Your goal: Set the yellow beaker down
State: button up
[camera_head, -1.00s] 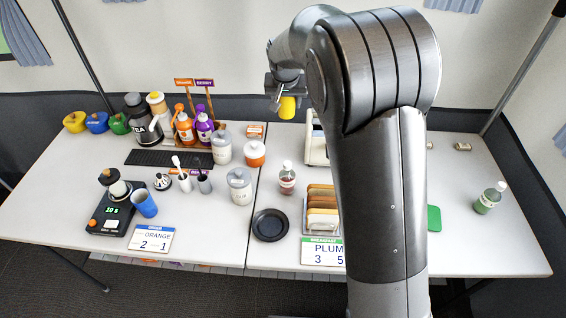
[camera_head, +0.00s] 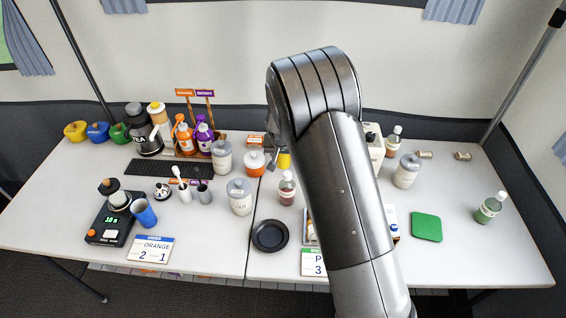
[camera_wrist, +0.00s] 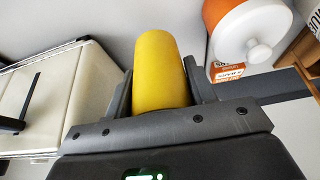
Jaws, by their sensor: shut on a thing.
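The yellow beaker (camera_head: 284,160) is in the head view at the back middle of the table, partly hidden by my arm. In the wrist view the yellow beaker (camera_wrist: 160,65) lies between the two fingers of my gripper (camera_wrist: 162,92), which is shut on it. In the head view my gripper (camera_head: 271,158) is mostly hidden, just right of an orange pot. I cannot tell whether the beaker's base touches the table.
The orange pot (camera_head: 256,164) with a white lid stands close on the left; a cream appliance (camera_head: 376,148) stands on the right. A small bottle (camera_head: 287,189) and a black plate (camera_head: 270,236) are nearer the front. Bare table (camera_head: 455,190) shows at the right.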

aim_at(283, 162)
jog(key=shift+f, duration=1.85)
jog(key=o, duration=1)
jog(key=shift+f, duration=0.1)
jog(key=shift+c, duration=0.2)
